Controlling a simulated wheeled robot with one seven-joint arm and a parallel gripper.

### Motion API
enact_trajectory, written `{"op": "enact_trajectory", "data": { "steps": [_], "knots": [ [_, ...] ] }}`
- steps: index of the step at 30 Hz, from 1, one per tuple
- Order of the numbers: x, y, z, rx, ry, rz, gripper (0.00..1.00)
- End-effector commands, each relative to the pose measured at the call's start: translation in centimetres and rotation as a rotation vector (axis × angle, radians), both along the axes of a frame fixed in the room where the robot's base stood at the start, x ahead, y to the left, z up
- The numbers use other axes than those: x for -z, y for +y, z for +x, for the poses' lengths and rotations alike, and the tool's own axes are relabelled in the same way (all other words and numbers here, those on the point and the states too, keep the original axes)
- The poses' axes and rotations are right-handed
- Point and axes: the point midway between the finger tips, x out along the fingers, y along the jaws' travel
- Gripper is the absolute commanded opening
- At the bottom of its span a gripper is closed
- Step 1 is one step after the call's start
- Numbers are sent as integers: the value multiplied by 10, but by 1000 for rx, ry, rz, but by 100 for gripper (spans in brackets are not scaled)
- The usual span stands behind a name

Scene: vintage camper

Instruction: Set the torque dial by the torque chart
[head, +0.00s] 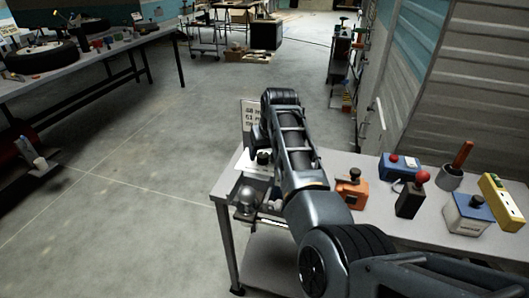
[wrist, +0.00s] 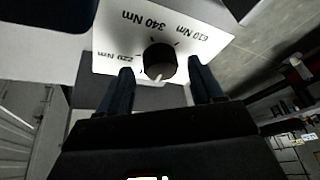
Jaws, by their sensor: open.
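The torque dial is a black round knob (wrist: 160,62) on a white plate (wrist: 110,58), seen close in the wrist view. The plate carries upside-down labels: 220 Nm at left, 340 Nm in the middle and one at right that looks like 610 or 630 Nm. A pale mark on the knob's near side points down in the picture, slightly left. My gripper (wrist: 161,86) is open, its fingers just short of the knob on either side, not visibly touching. In the head view the knob (head: 263,157) sits at the table's far left. A white sign (head: 250,112), perhaps the torque chart, stands behind it, partly hidden by my arm; its text is unreadable.
Open floor lies left.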

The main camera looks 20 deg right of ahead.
Motion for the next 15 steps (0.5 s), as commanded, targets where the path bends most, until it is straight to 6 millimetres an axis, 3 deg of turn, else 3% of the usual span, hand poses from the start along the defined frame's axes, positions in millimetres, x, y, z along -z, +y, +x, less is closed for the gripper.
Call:
{"op": "enact_trajectory", "data": {
  "steps": [12,15],
  "knots": [
    [8,0,3,0,-1,0,66],
    [8,0,3,0,-1,0,57]
  ]
}}
